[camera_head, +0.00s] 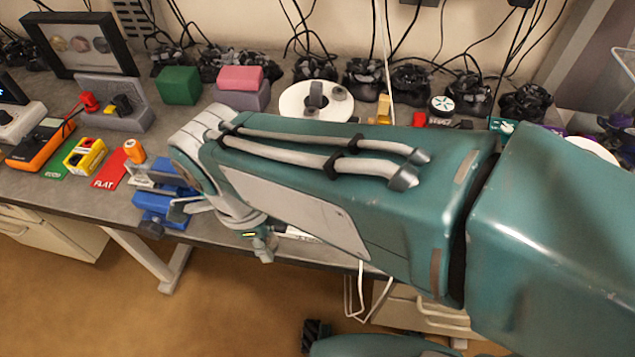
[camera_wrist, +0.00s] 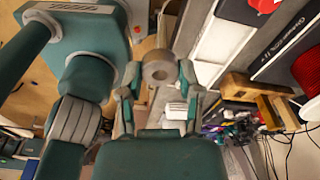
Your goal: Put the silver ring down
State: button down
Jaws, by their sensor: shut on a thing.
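The silver ring (camera_wrist: 160,68) shows in the wrist view as a short, thick grey ring with a round hole. My gripper (camera_wrist: 158,76) is shut on it, one finger at each side. In the head view my gripper (camera_head: 263,248) hangs below the end of my arm, in front of the bench's front edge. I cannot make out the ring in the head view.
My arm covers much of the grey bench (camera_head: 60,190). A blue vise (camera_head: 165,205) sits at its front edge. An orange multimeter (camera_head: 42,145), a green block (camera_head: 180,85), a pink block (camera_head: 240,78) and a white disc (camera_head: 292,104) stand on it. Black cables hang behind.

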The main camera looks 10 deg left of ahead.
jog(key=shift+d, duration=0.25)
jog(key=w+d+f, duration=0.1)
jog(key=w+f, duration=0.2)
jog(key=w, duration=0.1)
jog(key=w+d+f, duration=0.2)
jog(key=w+f, duration=0.1)
jog(key=w, duration=0.1)
jog(key=w+d+f, duration=0.1)
jog(key=w+f, duration=0.1)
jog(key=w, duration=0.2)
jog(key=shift+d+f, duration=0.4)
jog(key=shift+w+f, duration=0.2)
jog(key=shift+f, duration=0.85)
jog(key=shift+w+f, duration=0.2)
jog(key=shift+f, duration=0.8)
jog(key=shift+c, duration=1.4)
grip_release()
jog(key=shift+d+f, duration=0.1)
